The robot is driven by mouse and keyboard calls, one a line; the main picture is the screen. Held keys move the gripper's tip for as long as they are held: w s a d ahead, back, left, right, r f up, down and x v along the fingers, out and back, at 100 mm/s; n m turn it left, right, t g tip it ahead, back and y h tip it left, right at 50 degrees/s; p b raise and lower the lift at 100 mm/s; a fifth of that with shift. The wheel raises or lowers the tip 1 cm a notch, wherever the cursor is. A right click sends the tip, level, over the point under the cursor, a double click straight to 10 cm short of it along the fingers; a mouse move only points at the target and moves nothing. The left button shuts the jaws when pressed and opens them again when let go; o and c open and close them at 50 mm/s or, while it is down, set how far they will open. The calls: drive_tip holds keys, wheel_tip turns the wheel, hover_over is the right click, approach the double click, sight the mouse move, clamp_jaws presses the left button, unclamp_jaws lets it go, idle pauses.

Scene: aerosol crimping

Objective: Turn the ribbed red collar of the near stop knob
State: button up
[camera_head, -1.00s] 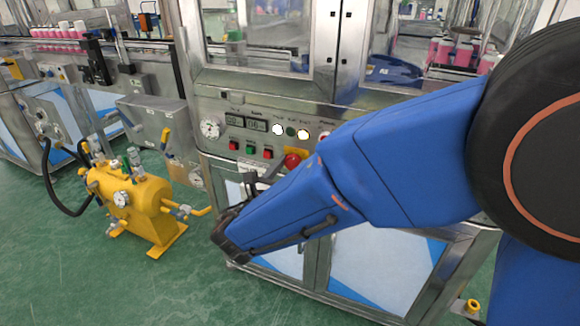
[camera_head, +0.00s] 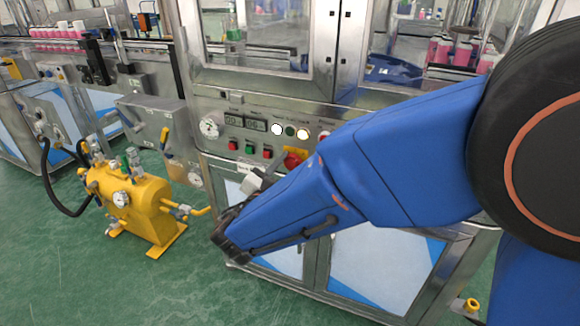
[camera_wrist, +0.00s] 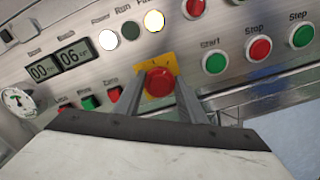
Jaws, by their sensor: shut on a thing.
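The near stop knob (camera_wrist: 159,82) is a red mushroom knob on a yellow plate (camera_wrist: 142,70), on the steel control panel. In the wrist view my gripper (camera_wrist: 160,90) has one finger on each side of the knob and is shut on it. The wrist is rolled, so the panel looks tilted there. In the head view the red knob (camera_head: 293,160) shows beside my blue arm, with the gripper partly hidden behind the arm. The ribs of the collar are too small to make out.
Red and green push buttons, including Start (camera_wrist: 215,63) and Stop (camera_wrist: 258,48), sit close to the right of the knob. Displays (camera_wrist: 60,63) and a gauge (camera_wrist: 17,99) are to the left. A yellow tank (camera_head: 135,207) stands on the green floor at left.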

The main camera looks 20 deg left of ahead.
drive_tip(key=o, duration=1)
drive_tip(key=shift+o, duration=0.2)
drive_tip(key=s+a, duration=0.1)
drive_tip(key=s, duration=1.6)
drive_tip(key=shift+s+a, duration=0.2)
